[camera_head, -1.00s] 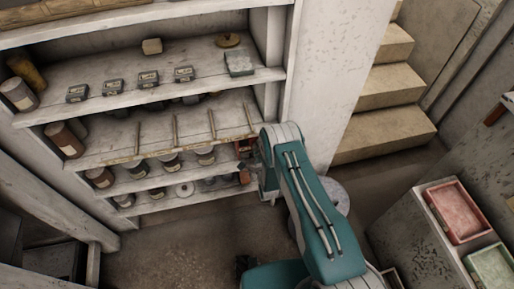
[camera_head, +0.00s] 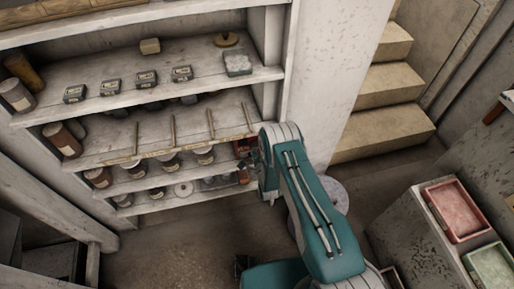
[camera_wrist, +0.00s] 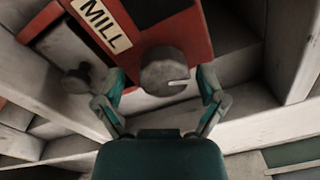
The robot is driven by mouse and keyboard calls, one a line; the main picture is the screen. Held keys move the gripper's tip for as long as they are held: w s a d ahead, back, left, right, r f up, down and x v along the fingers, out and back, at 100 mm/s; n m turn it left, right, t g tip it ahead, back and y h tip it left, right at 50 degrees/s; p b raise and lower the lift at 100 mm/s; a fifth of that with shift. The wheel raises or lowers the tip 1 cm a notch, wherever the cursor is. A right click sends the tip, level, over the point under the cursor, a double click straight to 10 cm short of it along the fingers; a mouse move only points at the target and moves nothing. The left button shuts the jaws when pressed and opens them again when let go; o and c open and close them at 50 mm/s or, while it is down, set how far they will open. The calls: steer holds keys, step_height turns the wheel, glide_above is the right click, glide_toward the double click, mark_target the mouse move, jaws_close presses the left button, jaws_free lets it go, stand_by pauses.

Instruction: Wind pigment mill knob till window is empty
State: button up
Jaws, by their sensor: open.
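The red pigment mill (camera_wrist: 187,32) fills the top of the wrist view, with a cream label reading MILL (camera_wrist: 101,22). A round grey knob (camera_wrist: 163,72) with a white mark at its right sits on the mill's lower front. My gripper (camera_wrist: 161,80) is open, with one finger on each side of the knob and a visible gap to each. I cannot make out for sure which part is the mill's window or what it holds. In the head view, a bit of the red mill (camera_head: 246,147) shows on the shelf beside my gripper (camera_head: 267,190); my arm hides the rest.
A second, darker knob-like part (camera_wrist: 78,79) lies left of the gripper. The shelving (camera_head: 185,204) holds jars, small dark boxes and a sponge-like block (camera_head: 238,64). Steps (camera_head: 385,95) rise behind the white pillar. Red (camera_head: 456,209) and green (camera_head: 490,268) trays lie at right.

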steer(key=shift+a, duration=0.1)
steer(key=shift+s, duration=0.2)
steer(key=s+d, duration=0.2)
steer(key=s, duration=0.9)
steer(key=shift+s+f, duration=0.2)
